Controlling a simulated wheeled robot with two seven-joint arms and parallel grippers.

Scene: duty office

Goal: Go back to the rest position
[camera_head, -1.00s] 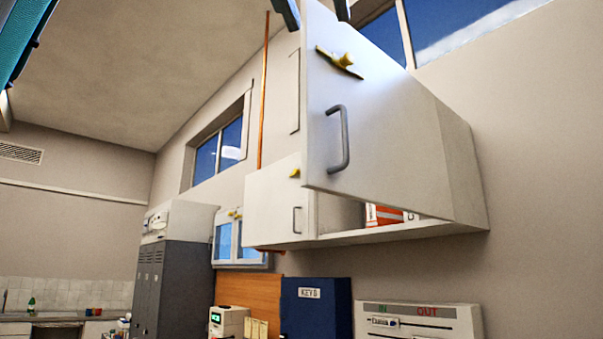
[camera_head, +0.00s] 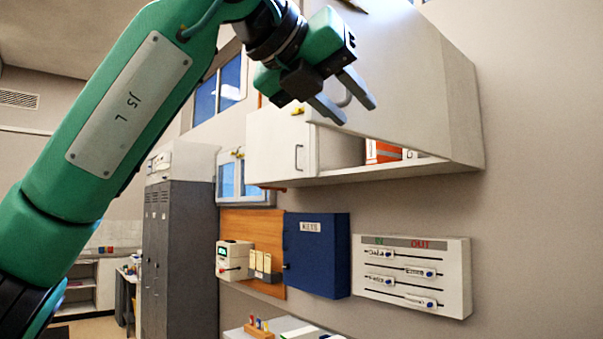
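My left gripper (camera_head: 346,100) is at the top middle of the head view, at the end of my green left arm. Its two grey fingers are spread apart with nothing seen between them. It is in front of the white wall cabinet (camera_head: 455,90) and hides part of its raised door and handle. Whether the fingers touch the door cannot be told. Orange-red items (camera_head: 382,152) show inside the open cabinet. My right gripper is not in view.
Below the cabinet hang a blue key box (camera_head: 318,255) and a white in/out board (camera_head: 412,275). Grey lockers (camera_head: 180,260) stand at the left. A desk top with a small wooden holder (camera_head: 259,330) is at the bottom. The wall at right is bare.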

